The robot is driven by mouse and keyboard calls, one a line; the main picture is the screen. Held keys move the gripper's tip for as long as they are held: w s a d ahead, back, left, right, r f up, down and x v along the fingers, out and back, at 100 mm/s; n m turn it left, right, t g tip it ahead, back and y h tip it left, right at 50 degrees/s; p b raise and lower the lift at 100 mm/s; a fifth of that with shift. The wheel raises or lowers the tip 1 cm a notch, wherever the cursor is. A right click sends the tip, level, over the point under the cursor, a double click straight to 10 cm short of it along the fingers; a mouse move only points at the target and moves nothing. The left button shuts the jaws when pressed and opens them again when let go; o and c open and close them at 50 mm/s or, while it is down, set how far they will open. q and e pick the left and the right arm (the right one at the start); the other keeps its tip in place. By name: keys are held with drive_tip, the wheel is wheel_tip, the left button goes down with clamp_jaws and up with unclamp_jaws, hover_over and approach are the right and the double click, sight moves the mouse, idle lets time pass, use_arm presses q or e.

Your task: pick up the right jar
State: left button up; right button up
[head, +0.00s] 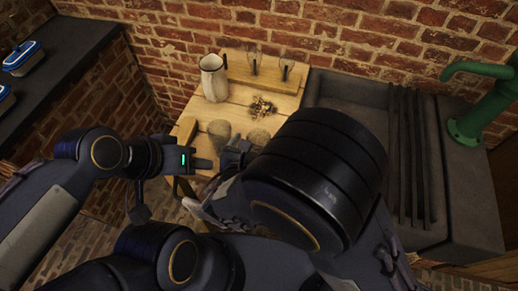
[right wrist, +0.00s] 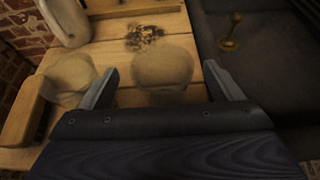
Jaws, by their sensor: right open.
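Two greyish, cloudy jars stand on the wooden table. The right jar (head: 259,136) is partly hidden by my right arm in the head view; in the right wrist view it (right wrist: 163,66) appears between the spread fingers, a little beyond the tips. The left jar (head: 219,131) stands beside it and also shows left of the fingers in the right wrist view (right wrist: 70,76). My right gripper (right wrist: 162,82) is open and holds nothing. My left gripper (head: 206,163) is near the table's front edge, seen side-on, its jaw gap unclear.
A pale pitcher (head: 213,80) stands at the table's back left. A small dark heap (head: 262,106) lies behind the jars. A wooden block (right wrist: 22,108) is left of the jars. A dark sink (head: 350,88) borders the table's right.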

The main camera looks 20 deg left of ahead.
sight(262, 134)
drive_tip(key=x, duration=0.4)
drive_tip(key=shift+w+d+f+b, duration=0.15)
drive_tip(key=shift+w+f+b, duration=0.1)
drive_tip(key=shift+b, duration=0.1)
drive_tip(key=shift+c, duration=0.5)
drive_tip(key=c, duration=0.9)
drive_tip(key=shift+c, duration=0.8)
drive_tip(key=shift+r, duration=0.15)
